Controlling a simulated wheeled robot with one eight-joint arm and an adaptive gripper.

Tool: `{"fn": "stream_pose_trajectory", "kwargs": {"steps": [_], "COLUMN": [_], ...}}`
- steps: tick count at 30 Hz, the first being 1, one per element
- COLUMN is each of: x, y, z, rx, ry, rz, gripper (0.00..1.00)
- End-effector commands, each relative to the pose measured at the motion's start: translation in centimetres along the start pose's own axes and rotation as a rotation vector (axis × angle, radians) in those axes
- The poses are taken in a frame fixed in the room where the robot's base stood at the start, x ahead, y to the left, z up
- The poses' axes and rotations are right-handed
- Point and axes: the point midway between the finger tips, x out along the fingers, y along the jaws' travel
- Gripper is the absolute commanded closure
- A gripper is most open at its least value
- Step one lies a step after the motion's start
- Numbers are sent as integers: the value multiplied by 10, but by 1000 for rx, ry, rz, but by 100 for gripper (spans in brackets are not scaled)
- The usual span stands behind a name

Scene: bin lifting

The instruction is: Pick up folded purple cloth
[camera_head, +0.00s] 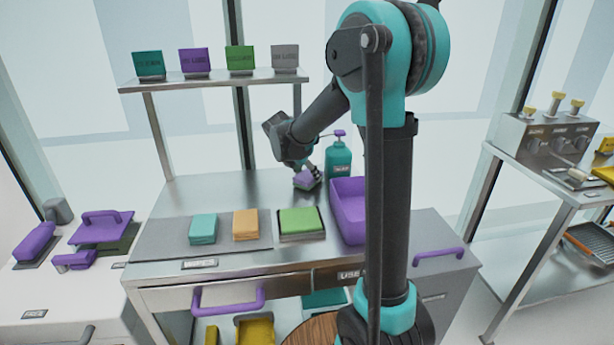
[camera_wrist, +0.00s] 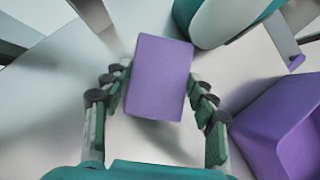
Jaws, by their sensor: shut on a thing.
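The folded purple cloth (camera_head: 305,180) is a small purple block near the back of the steel table in the head view. In the wrist view the cloth (camera_wrist: 160,78) sits tilted between the two fingers. My gripper (camera_head: 308,172) is shut on it, with a finger on either side; the gripper also shows in the wrist view (camera_wrist: 157,92). The cloth appears raised above the steel surface, though the exact height is hard to tell.
A purple bin (camera_head: 348,205) stands to the right and a teal bottle (camera_head: 338,160) just behind it. Teal (camera_head: 203,229), orange (camera_head: 245,223) and green (camera_head: 301,221) cloths lie in front. A shelf (camera_head: 215,80) with coloured signs is above. The table's left back is clear.

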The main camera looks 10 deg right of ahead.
Motion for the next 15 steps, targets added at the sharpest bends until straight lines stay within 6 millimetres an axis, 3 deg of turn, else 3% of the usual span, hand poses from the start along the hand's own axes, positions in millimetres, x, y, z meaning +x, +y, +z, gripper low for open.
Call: {"fn": "stream_pose_trajectory", "kwargs": {"steps": [5,15], "x": [-19,-77], "y": [-1,-1], "z": [11,48], "rx": [0,0], "ry": [0,0], "rz": [0,0], "gripper": [73,73]}}
